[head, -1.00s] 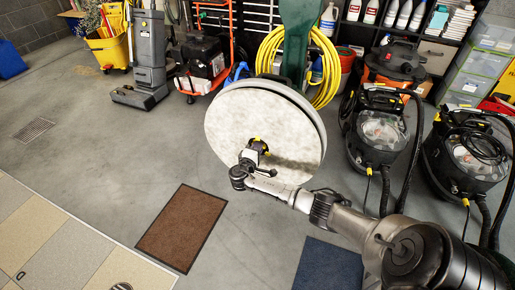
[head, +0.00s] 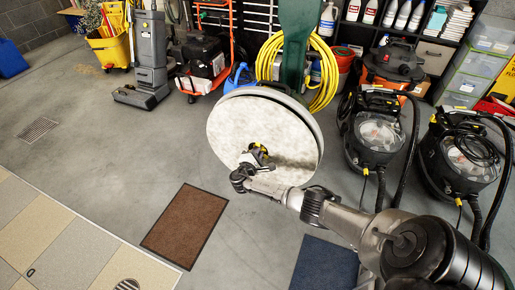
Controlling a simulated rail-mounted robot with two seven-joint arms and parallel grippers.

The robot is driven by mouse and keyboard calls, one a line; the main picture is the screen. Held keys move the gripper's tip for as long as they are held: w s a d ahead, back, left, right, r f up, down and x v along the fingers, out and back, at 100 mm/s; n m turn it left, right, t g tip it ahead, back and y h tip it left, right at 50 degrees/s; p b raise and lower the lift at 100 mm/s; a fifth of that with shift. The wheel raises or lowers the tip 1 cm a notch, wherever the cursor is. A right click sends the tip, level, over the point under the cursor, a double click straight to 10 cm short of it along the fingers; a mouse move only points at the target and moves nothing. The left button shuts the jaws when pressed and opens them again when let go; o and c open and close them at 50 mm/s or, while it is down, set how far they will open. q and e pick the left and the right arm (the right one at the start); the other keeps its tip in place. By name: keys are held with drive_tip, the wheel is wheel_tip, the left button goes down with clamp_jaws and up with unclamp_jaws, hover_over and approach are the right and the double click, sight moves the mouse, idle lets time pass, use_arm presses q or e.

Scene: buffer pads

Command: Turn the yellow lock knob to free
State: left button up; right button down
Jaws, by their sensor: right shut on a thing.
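The yellow lock knob (head: 258,150) sits at the centre of a round, pale buffer pad (head: 232,120) that faces me on a tilted-back floor machine. Only bits of yellow show, as my gripper covers most of the knob. My right gripper (head: 256,157) reaches in from the lower right and is shut on the knob, in front of the pad's centre. My left gripper is not in view.
The green machine body (head: 300,30) and a coiled yellow cable (head: 325,75) stand behind the pad. Two black vacuums (head: 378,135) are on the right. A brown mat (head: 185,225) and a dark blue mat (head: 325,265) lie on the open grey floor.

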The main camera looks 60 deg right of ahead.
idle(0.3)
drive_tip(key=shift+n+p, duration=1.85)
drive_tip(key=shift+n, duration=1.85)
